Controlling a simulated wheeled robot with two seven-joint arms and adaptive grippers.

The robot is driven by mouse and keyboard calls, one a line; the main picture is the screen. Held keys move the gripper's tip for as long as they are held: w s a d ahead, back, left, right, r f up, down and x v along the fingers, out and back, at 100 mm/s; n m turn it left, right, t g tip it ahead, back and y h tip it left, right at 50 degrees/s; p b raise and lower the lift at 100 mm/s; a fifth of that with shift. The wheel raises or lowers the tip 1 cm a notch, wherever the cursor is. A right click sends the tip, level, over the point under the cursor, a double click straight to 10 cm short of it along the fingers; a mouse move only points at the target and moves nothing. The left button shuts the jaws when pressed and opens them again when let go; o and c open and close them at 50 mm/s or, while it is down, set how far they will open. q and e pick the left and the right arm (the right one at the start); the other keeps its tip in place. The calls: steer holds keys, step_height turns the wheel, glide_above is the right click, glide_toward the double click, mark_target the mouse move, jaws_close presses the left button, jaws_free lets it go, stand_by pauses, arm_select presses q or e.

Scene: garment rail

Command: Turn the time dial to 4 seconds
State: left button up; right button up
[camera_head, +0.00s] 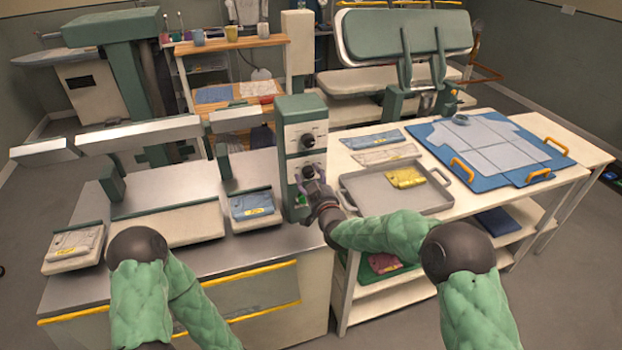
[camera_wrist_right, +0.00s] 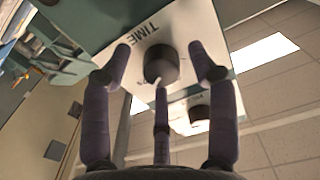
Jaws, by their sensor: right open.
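The control box (camera_head: 301,112) stands upright at the table's inner corner, with two dark dials on its front. The lower one is the time dial (camera_head: 308,171); in the right wrist view the time dial (camera_wrist_right: 161,65) is black and round on a white plate beside the word TIME. A pale mark shows at its rim, but I cannot read its setting. My right gripper (camera_head: 309,186) is open in front of it, with fingers spread on both sides of the dial in the wrist view (camera_wrist_right: 160,52). I cannot tell whether they touch it. My left gripper is out of view.
The upper dial (camera_head: 307,140) is just above. A green button (camera_head: 301,200) lies below, partly behind my gripper. A grey tray (camera_head: 365,205) with a yellow packet (camera_head: 405,177) is to the right.

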steer(key=c, duration=1.1)
steer(key=shift+c, duration=0.2)
steer(key=shift+f, duration=0.1)
